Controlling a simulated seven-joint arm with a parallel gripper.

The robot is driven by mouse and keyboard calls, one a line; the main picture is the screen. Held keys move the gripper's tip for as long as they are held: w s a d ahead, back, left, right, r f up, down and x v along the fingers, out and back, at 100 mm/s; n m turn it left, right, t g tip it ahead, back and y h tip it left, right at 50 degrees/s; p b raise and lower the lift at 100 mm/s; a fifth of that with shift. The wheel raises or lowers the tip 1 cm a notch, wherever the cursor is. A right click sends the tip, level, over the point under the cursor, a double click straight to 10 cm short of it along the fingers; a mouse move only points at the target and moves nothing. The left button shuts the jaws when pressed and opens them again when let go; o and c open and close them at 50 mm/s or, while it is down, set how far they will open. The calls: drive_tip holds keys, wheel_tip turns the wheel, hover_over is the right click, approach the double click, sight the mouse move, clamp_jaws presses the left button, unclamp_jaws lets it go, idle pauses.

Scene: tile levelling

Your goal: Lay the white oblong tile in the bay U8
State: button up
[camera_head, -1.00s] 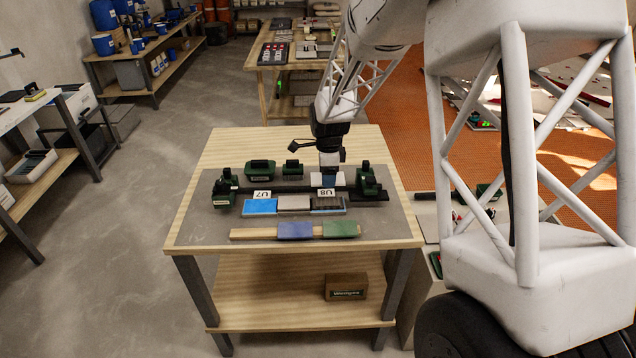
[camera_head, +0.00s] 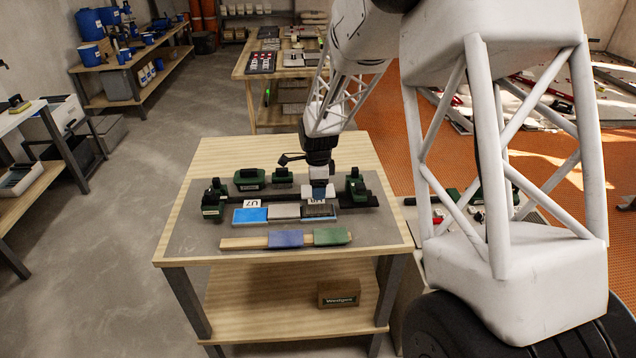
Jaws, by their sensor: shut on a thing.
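My gripper (camera_head: 319,190) points down over the far side of the tile row, at the black rail, close to the U8 label (camera_head: 317,202). It is shut on a small pale piece, which I take to be the white oblong tile; fingers and piece are too small to separate clearly. Just in front of it is the U8 bay (camera_head: 320,212), dark on top with a blue front edge. Whether the held piece touches anything I cannot tell. Left of the bay lie a light grey tile (camera_head: 286,212) and a bright blue piece (camera_head: 250,215) near the U7 label (camera_head: 253,204).
Green-and-black blocks stand at the rail's left end (camera_head: 214,204) and right end (camera_head: 356,188). Two green tools (camera_head: 249,180) sit behind it. In front, a wooden strip (camera_head: 243,243) carries a blue piece (camera_head: 286,239) and a green piece (camera_head: 331,235). The table's front left is clear.

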sight(318, 209)
drive_tip(key=shift+f, duration=2.9)
drive_tip(key=shift+f, duration=0.6)
drive_tip(key=o, duration=0.9)
drive_tip(key=shift+o, duration=0.2)
drive_tip(key=shift+r, duration=0.2)
drive_tip(key=shift+r, duration=3.8)
drive_tip(key=shift+r, duration=0.1)
